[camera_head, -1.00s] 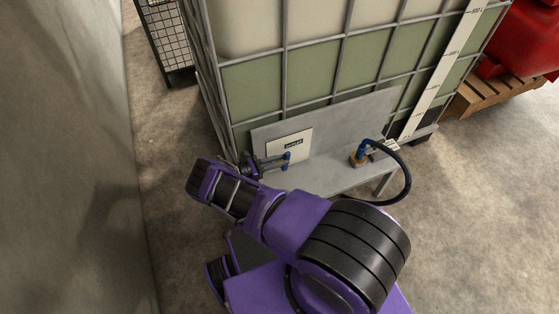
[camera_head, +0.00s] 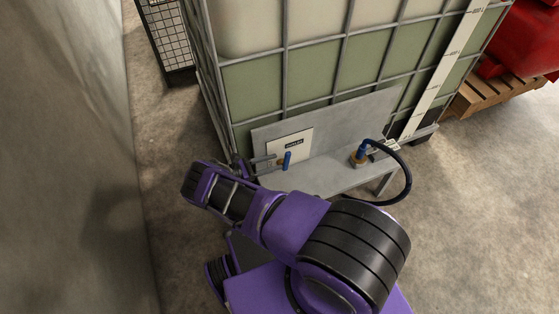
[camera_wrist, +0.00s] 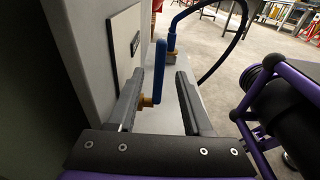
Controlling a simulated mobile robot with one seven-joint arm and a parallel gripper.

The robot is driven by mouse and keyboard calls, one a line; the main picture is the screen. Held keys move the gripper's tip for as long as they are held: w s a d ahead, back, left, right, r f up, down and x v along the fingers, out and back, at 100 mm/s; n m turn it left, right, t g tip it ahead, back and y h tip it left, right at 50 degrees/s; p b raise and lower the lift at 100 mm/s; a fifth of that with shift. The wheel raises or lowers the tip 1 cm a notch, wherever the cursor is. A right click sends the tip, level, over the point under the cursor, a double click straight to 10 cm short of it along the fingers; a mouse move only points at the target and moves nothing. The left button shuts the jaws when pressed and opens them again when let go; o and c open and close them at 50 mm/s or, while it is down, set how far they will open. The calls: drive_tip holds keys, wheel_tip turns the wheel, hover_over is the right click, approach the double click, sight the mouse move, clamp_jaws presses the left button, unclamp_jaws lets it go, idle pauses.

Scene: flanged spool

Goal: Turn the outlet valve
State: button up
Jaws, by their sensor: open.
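The outlet valve's blue handle (camera_head: 287,160) stands upright, slightly tilted, in front of a white label plate (camera_head: 302,139) with dark lettering. In the wrist view the blue handle (camera_wrist: 160,72) rises between the fingers, on a brass stem (camera_wrist: 145,101) near the left finger. My gripper (camera_head: 279,163) comes in from the left and reaches the handle. In the wrist view my gripper (camera_wrist: 159,76) is open, one finger on each side of the handle. A gap shows between the handle and the right finger. I cannot tell whether the left finger touches the valve.
The caged tank (camera_head: 310,70) rises behind. A wall (camera_head: 70,150) is at left.

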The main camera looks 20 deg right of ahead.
drive_tip(key=a+r, duration=0.1)
drive_tip(key=a, duration=0.7)
drive_tip(key=shift+a, duration=0.25)
